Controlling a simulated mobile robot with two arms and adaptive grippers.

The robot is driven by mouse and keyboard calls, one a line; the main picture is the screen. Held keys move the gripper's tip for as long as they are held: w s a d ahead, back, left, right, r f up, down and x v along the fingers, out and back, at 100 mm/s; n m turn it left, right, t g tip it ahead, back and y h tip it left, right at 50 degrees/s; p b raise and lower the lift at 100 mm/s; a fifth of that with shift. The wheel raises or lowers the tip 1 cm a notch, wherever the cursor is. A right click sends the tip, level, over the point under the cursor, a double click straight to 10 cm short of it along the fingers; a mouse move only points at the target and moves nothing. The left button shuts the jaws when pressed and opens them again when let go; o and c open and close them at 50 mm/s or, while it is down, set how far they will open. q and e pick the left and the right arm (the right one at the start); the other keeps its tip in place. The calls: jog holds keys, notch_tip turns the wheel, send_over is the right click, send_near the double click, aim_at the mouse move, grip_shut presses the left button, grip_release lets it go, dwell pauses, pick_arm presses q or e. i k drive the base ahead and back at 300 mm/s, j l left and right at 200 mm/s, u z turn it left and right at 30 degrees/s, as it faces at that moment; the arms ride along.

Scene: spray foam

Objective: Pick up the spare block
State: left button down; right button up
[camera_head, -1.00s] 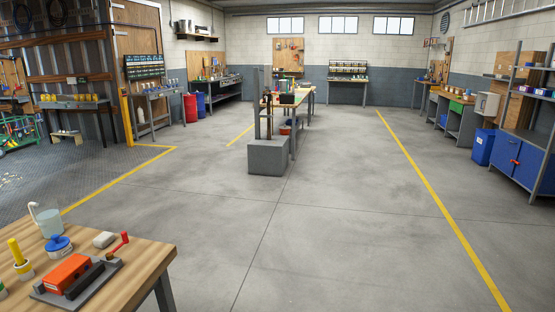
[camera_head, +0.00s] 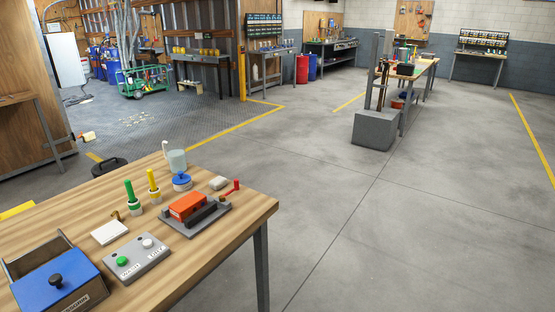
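Two pale blocks lie on the wooden table; I cannot tell which one is the spare block. One small grey-white block (camera_head: 219,183) sits near the table's far right corner, behind the vise-like fixture. A flatter off-white block (camera_head: 109,231) lies nearer the middle, behind the button box. An orange block (camera_head: 187,205) sits in the dark grey fixture (camera_head: 208,217) with a red handle. Neither of my grippers is in view.
The wooden table (camera_head: 228,246) also holds a button box (camera_head: 137,259), a blue-lidded box (camera_head: 57,284), green and yellow handled tools (camera_head: 153,184), a blue-topped round piece (camera_head: 181,181) and a clear jug (camera_head: 176,160). Open concrete floor lies right of the table.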

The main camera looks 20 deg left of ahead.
aim_at(188, 205)
jog(key=u, duration=1.3)
